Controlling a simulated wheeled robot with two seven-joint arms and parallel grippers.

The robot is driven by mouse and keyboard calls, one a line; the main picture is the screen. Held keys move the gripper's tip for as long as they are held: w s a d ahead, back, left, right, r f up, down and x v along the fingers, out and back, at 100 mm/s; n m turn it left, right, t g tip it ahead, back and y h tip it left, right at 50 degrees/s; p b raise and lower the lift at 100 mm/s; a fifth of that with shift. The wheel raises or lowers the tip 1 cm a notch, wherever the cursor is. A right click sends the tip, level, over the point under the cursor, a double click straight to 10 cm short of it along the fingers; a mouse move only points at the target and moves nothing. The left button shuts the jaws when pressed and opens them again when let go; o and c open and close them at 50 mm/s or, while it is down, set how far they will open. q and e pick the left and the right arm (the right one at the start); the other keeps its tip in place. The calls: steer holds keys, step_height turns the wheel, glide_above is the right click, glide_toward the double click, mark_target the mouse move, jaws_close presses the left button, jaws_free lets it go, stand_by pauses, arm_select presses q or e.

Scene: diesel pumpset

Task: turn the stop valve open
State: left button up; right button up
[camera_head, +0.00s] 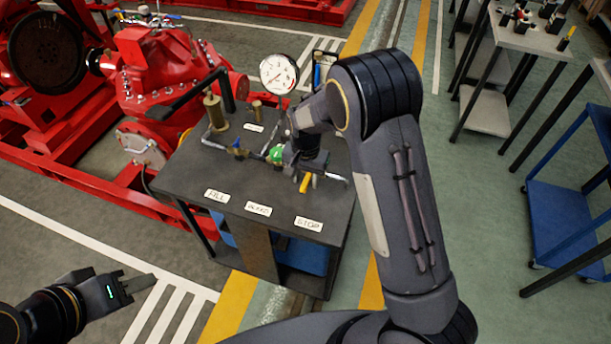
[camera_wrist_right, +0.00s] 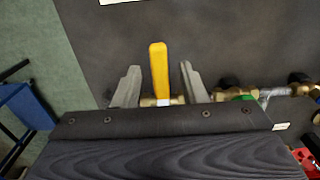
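The stop valve's yellow lever (camera_head: 305,183) shows below my right gripper in the head view, behind the STOP label (camera_head: 308,223) on the dark table. In the right wrist view the yellow lever (camera_wrist_right: 159,72) stands between the two grey fingers of my right gripper (camera_wrist_right: 158,70). There is a gap on each side, so the gripper is open around the lever and not clamped on it. A brass valve body (camera_wrist_right: 150,101) shows at the lever's base, partly hidden by the gripper. My left gripper (camera_head: 141,285) is at the lower left, away from the table, and looks empty; its finger gap is unclear.
A pressure gauge (camera_head: 279,74) stands behind. A red pump (camera_head: 165,75) is at the left; a grey bench (camera_head: 530,38) and blue cart (camera_head: 560,215) are at the right.

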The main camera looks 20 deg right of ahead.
steer(key=shift+f, duration=0.1)
jaws_close()
